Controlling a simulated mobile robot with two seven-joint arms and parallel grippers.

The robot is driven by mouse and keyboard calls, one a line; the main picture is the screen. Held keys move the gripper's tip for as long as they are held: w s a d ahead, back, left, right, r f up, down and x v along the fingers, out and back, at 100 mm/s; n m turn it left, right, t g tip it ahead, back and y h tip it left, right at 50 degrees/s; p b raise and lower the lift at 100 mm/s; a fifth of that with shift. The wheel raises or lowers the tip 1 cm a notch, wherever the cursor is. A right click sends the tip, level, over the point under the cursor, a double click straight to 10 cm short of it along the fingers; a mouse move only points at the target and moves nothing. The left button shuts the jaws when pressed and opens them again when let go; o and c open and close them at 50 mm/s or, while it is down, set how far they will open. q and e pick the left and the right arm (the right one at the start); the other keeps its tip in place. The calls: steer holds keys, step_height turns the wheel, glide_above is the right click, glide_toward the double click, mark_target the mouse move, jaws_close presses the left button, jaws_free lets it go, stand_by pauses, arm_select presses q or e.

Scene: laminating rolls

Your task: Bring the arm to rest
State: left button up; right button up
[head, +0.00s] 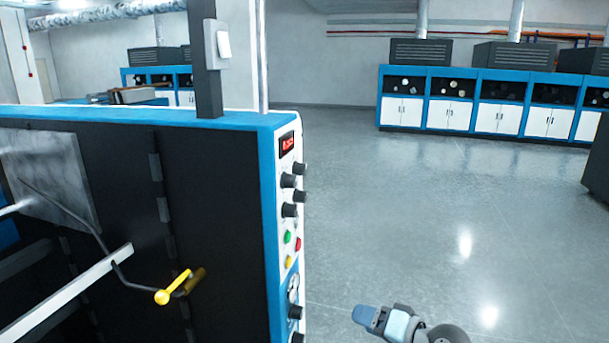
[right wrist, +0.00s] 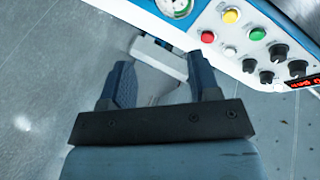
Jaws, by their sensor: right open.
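My right gripper (head: 380,318) shows at the bottom of the head view, over the grey floor and to the right of the machine's control panel. In the right wrist view its two dark blue fingers (right wrist: 162,80) stand apart, so it is open. A pale grey and blue part shows between and beyond the fingers; I cannot tell what it is. Nothing is visibly gripped. My left gripper is not in view.
A blue and black laminating machine (head: 215,200) fills the left, with a panel of knobs and buttons (head: 288,235) and a yellow-handled lever (head: 172,292). Blue and white cabinets (head: 450,113) line the back right. The floor (head: 430,220) between is clear.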

steer(key=s+d+f+n+h+p, duration=0.1)
steer(key=s+f+h, duration=0.3)
steer(key=s+f, duration=0.6)
steer(key=s+d+f+n+h+p, duration=0.1)
steer(key=s+d+f+n+h, duration=0.2)
steer(key=s+f, duration=0.8)
steer(key=s+d+h, duration=0.1)
steer(key=s, duration=0.6)
steer(key=shift+s+d+n+t+p, duration=0.2)
steer(key=shift+s+n+t+p, duration=0.1)
steer(key=shift+t+p, duration=0.1)
